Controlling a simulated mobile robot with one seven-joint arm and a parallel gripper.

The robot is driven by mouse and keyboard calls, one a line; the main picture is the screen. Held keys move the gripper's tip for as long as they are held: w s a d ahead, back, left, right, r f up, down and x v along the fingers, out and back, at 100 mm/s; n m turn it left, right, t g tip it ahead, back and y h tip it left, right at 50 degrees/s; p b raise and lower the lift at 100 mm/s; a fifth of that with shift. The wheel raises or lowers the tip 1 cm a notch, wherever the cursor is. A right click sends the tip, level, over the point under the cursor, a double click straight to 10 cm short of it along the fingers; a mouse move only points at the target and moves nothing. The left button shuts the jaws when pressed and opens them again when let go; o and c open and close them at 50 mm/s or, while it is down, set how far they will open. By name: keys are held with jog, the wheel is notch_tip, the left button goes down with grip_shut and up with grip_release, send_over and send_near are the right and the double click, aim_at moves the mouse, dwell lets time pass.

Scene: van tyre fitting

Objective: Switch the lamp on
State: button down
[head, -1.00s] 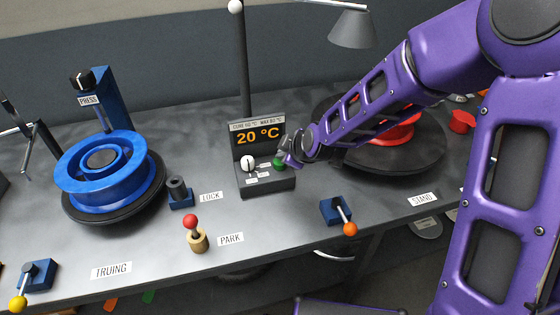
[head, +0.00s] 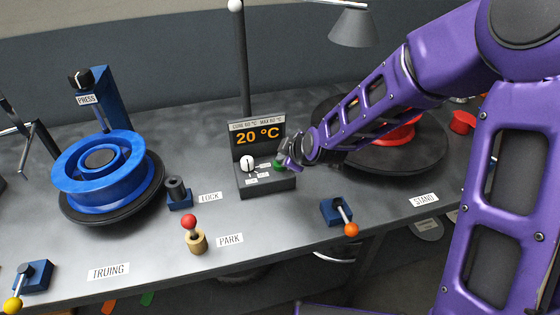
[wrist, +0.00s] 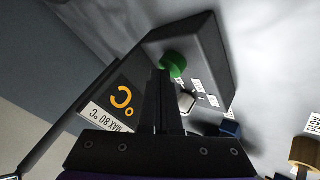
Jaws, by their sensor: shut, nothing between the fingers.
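The lamp has a grey conical shade (head: 354,28) at the top of the head view, beside a dark post (head: 243,65). Whether it is lit I cannot tell. A control box (head: 266,184) below the post has a white knob (head: 247,163), a green button (head: 279,163) and a display (head: 257,137) reading 20 °C. My gripper (head: 284,160) is shut and empty, with its tips at the green button. In the wrist view the closed fingers (wrist: 162,85) point at the green button (wrist: 173,64), overlapping its edge; contact is unclear.
A blue wheel rim (head: 75,184) on a black tyre stands at left. A red-knobbed PARK lever (head: 190,222), a LOCK post (head: 176,188) and an orange-knobbed lever (head: 351,229) stand along the bench front. The STAND tyre (head: 420,150) lies at right behind my arm.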

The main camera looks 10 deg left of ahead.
jog(key=shift+f, duration=0.15)
jog(key=shift+r+p, duration=0.45)
jog(key=shift+r, duration=0.4)
jog(key=shift+r, duration=0.1)
notch_tip(320, 180, up, 6)
jog(key=p, duration=0.4)
dwell(0.5)
